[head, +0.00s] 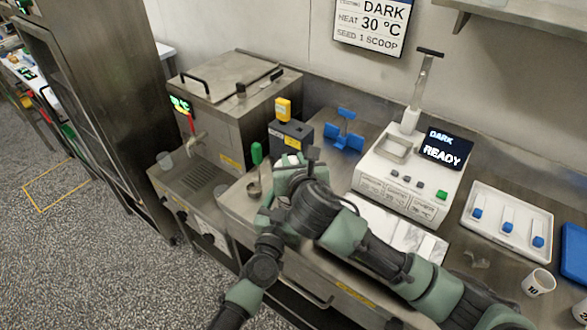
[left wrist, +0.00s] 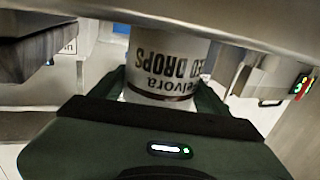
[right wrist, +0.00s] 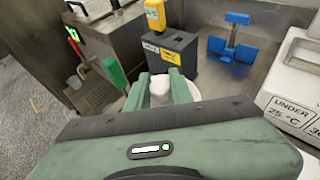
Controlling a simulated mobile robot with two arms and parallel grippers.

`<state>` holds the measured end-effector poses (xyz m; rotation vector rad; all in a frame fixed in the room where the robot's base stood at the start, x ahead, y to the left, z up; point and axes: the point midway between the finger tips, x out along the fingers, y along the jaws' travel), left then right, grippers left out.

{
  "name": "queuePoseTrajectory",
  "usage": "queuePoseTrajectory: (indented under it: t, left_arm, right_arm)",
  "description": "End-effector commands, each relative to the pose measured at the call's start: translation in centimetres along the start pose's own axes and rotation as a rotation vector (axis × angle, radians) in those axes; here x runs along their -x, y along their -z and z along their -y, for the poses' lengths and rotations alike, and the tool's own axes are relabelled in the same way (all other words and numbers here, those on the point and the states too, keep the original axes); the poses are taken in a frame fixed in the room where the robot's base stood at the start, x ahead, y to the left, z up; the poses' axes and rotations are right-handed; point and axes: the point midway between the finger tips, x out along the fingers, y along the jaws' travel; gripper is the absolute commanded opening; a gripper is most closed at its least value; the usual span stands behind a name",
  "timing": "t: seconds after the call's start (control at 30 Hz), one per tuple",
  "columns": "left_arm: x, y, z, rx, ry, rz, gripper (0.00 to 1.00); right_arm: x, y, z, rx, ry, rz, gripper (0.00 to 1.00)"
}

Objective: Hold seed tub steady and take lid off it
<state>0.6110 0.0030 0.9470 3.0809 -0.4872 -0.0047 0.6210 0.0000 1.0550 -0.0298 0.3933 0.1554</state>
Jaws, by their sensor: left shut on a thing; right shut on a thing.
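The seed tub (left wrist: 165,62) is white with dark lettering ending in "DROPS" and shows in the left wrist view. My left gripper (left wrist: 160,92) is shut around its sides. My right gripper (right wrist: 160,82) is shut on a white knob, which looks like the lid's. A little of the white round lid (right wrist: 194,91) shows beside its finger. I cannot tell whether the lid still touches the tub.
A dark grey box (head: 291,136) with a yellow-topped item stands just behind the grippers. A green-handled scoop (head: 256,155) is close on the left.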

Motion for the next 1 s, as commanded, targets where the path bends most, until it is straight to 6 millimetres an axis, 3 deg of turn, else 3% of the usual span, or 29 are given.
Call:
queuePoseTrajectory:
  t: [0.17, 0.2, 0.27, 0.67, 1.0]
  left_arm:
    - [0.1, -0.1, -0.1, 0.0, -0.001, 0.003, 0.03]
    - [0.1, -0.1, -0.1, 0.0, -0.001, 0.003, 0.81]
    - [0.1, -0.1, -0.1, 0.0, -0.002, 0.003, 0.98]
    - [1.0, -0.2, 0.0, 0.0, -0.001, 0.004, 1.0]
    - [7.9, -0.3, 0.0, 0.0, 0.0, 0.004, 1.0]
  right_arm:
    - [0.0, -0.1, 0.0, 0.001, 0.0, -0.001, 0.0]
    - [0.0, -0.1, 0.0, 0.001, 0.0, -0.001, 0.0]
    - [0.0, -0.1, 0.0, 0.001, 0.0, -0.001, 0.0]
    - [0.1, -0.1, 0.0, 0.0, 0.0, -0.001, 0.0]
    - [0.0, 0.0, 0.0, 0.0, 0.0, -0.001, 0.0]
